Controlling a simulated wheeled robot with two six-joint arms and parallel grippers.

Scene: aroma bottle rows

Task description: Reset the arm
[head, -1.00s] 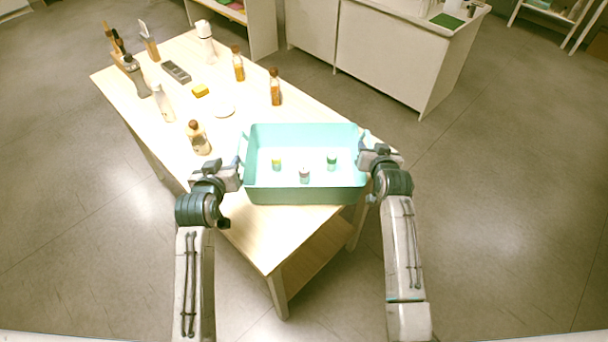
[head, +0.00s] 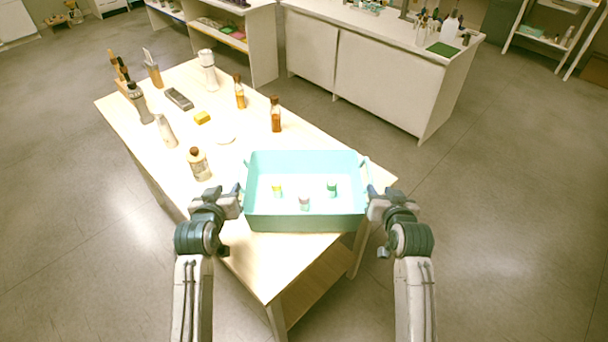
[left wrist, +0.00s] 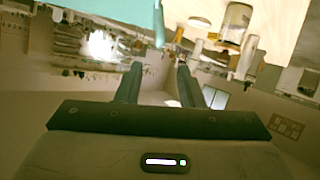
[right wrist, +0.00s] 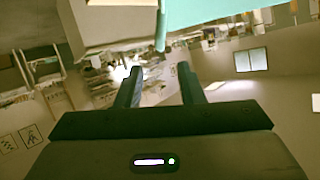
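A teal tub (head: 306,224) stands on the near end of the wooden table. Three small bottles stand inside it: one with a yellow top (head: 277,189), a pale one (head: 305,203) and one with a green top (head: 332,190). My left gripper (head: 236,196) is open beside the tub's left side. My right gripper (head: 372,200) is open beside its right side. In the left wrist view a teal handle (left wrist: 158,22) shows beyond the parted fingers. The right wrist view also shows a teal handle (right wrist: 160,28) beyond parted fingers. Neither gripper holds anything.
A white cabinet (head: 375,82) stands behind. Floor is open to the right.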

